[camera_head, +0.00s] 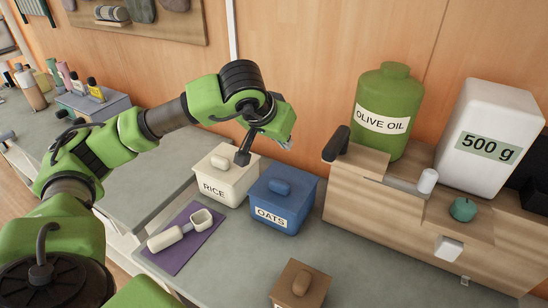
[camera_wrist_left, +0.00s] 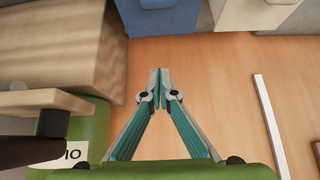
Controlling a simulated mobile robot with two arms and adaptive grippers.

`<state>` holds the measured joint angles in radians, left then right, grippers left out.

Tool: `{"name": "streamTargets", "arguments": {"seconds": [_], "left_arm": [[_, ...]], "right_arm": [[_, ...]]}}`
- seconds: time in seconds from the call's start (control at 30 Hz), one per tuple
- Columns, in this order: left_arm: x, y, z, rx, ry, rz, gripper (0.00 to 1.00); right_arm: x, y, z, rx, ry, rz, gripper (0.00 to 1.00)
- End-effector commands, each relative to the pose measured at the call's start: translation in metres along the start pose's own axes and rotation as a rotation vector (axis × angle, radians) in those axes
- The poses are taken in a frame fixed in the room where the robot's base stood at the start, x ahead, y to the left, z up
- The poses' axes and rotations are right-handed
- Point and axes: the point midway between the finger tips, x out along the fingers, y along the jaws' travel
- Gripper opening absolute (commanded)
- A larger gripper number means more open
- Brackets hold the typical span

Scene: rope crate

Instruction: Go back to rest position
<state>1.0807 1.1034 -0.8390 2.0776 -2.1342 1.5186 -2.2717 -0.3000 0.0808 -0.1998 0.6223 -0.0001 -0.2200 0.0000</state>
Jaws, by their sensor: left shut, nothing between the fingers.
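My left arm reaches in from the left in the head view. Its gripper (camera_head: 287,142) hangs in front of the wooden wall, above and behind the blue OATS container (camera_head: 286,224). In the left wrist view the gripper (camera_wrist_left: 160,73) has its two fingertips together, with nothing between them. The white RICE container (camera_head: 218,191) stands left of the OATS container, below the gripper. My right gripper is in neither view.
A green OLIVE OIL bottle (camera_head: 367,138) and a white 500 g container (camera_head: 463,165) stand on a wooden unit (camera_head: 345,215) at right. A white scoop (camera_head: 168,238) lies on a purple mat (camera_head: 178,259). A brown lidded box (camera_head: 283,291) is near the front.

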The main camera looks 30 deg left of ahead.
Motion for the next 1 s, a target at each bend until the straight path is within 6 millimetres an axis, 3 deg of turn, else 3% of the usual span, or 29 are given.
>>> {"name": "streamTargets", "arguments": {"seconds": [0.03, 0.2, 0.43, 0.77, 1.0], "left_arm": [[0.003, -0.001, 0.018, 0.005, -0.005, -0.003, 0.00], [-0.011, -0.001, 0.050, 0.004, -0.003, -0.002, 0.00], [-0.024, -0.001, 0.076, 0.002, -0.004, -0.002, 0.00], [-0.030, 0.000, 0.080, 0.000, -0.004, -0.001, 0.00], [-0.063, 0.000, 0.055, 0.001, -0.004, 0.000, 0.00]], "right_arm": [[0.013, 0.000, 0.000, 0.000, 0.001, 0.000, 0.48], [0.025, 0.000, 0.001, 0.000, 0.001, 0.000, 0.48], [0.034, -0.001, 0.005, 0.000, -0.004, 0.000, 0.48], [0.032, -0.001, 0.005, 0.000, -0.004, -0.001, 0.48], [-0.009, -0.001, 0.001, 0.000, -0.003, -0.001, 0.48]]}}
